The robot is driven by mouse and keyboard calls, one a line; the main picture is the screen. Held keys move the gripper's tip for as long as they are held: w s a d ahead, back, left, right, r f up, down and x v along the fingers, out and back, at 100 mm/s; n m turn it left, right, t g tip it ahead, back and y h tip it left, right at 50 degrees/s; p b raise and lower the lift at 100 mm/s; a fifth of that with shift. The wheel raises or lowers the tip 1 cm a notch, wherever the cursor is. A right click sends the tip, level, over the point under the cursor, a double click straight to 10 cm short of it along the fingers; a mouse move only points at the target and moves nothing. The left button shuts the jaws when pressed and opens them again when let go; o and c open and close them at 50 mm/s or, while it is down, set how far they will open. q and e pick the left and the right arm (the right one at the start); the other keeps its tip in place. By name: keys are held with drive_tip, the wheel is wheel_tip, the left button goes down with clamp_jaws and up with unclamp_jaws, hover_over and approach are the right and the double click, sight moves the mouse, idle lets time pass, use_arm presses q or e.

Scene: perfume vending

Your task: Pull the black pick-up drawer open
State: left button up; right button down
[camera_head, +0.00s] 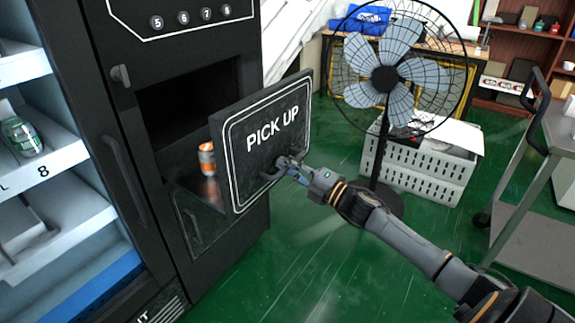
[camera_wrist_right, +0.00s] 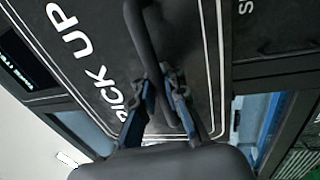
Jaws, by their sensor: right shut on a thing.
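The black pick-up drawer (camera_head: 262,152) has a front panel with white "PICK UP" lettering and a white outline. In the head view the panel stands out from the black machine, with a dark opening behind it. An orange and silver can-like item (camera_head: 207,159) stands inside, behind the panel. My right gripper (camera_head: 287,168) is shut on the drawer's dark handle, low on the panel's right side. The right wrist view shows the fingers (camera_wrist_right: 161,95) on both sides of the curved black handle (camera_wrist_right: 147,40). My left gripper is not in view.
The black vending machine (camera_head: 120,110) fills the left, with lit shelves beside it. A standing fan (camera_head: 385,75) and a white crate (camera_head: 425,175) are behind my right arm. A grey cart (camera_head: 540,240) stands at the right. Green floor is open in front of the drawer.

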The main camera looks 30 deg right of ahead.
drive_tip(key=shift+f, duration=0.15)
drive_tip(key=c, duration=1.4)
unclamp_jaws()
drive_tip(key=v, duration=1.2)
